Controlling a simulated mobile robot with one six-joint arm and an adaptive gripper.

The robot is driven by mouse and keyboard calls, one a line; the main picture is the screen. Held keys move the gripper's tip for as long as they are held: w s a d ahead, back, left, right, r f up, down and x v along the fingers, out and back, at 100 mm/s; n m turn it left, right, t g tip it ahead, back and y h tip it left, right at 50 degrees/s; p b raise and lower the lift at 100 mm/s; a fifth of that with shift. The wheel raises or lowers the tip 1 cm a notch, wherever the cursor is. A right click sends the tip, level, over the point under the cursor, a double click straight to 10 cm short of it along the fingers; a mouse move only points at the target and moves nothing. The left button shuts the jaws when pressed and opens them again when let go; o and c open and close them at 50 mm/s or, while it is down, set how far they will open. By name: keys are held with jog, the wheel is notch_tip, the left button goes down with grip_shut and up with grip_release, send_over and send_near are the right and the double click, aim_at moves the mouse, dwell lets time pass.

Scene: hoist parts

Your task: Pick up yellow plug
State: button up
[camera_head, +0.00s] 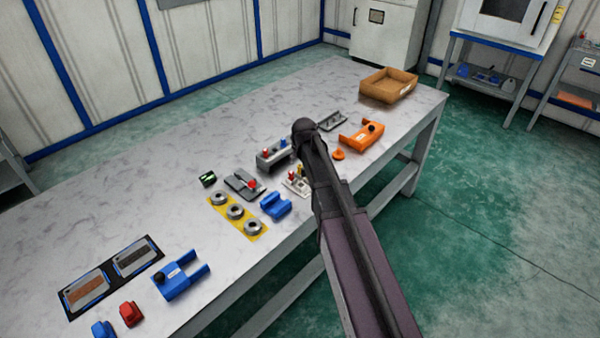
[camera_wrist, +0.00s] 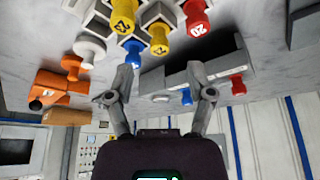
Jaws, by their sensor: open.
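Two yellow plugs show in the wrist view, both with dark numbers. One yellow plug (camera_wrist: 159,40) is nearer the middle; the other yellow plug (camera_wrist: 124,16) is at the top edge. They stand at a pale block rack (camera_wrist: 158,12) beside a red plug (camera_wrist: 197,18), a blue plug (camera_wrist: 133,52) and a white plug (camera_wrist: 89,48).
A grey box (camera_head: 272,157) with red and blue knobs stands close to the rack. An orange part (camera_head: 362,137) lies right of my arm, a blue bracket (camera_head: 275,206) at the table's front edge. A brown tray (camera_head: 388,85) stands at the far end. The table's back strip is clear.

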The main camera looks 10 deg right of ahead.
aim_at(300, 166)
jog(key=shift+b+x, duration=2.3)
jog(key=shift+x, duration=0.3)
jog(key=c, duration=0.9)
